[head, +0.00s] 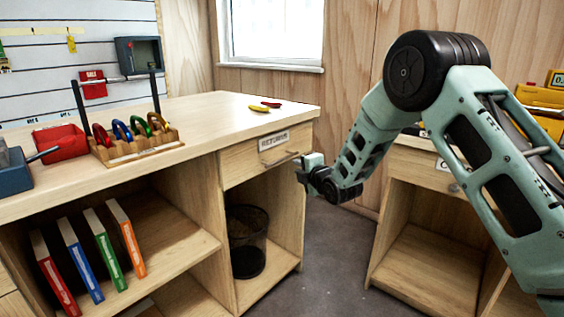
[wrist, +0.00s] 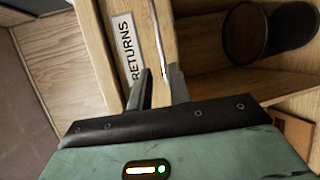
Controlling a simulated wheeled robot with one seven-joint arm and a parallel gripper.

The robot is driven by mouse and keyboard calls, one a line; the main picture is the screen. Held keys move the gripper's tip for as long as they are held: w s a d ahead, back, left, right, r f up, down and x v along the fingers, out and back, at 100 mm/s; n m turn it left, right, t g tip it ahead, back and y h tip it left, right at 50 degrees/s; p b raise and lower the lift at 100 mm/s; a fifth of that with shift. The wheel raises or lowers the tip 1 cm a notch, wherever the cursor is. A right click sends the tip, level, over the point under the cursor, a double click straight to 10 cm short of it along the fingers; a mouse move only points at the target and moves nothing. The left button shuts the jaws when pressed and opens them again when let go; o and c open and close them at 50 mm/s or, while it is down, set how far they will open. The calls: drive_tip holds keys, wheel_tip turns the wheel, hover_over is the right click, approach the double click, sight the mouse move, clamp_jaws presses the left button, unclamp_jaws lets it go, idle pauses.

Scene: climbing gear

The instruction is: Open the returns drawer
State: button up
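The returns drawer (head: 240,168) is at the right end of the long wooden counter, under its top. Its front looks flush with the cabinet. A white RETURNS label (head: 273,140) is on it, and the label also shows in the wrist view (wrist: 126,48). The thin metal bar handle (wrist: 155,30) sits below the label. My gripper (head: 302,168) is at the handle's right end. In the wrist view its two fingers (wrist: 161,78) are apart, with the end of the bar showing between their tips. I cannot tell whether either finger touches the bar.
A black mesh bin (head: 248,240) stands in the open compartment under the drawer. Another wooden cabinet (head: 425,268) stands to the right, with bare floor between.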

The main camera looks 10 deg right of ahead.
sight(283, 160)
drive_tip(key=x, duration=1.2)
drive_tip(key=shift+w+a+f+b, duration=0.1)
drive_tip(key=shift+w+f+b, duration=0.05)
drive_tip(key=shift+w+b, duration=0.2)
clamp_jaws()
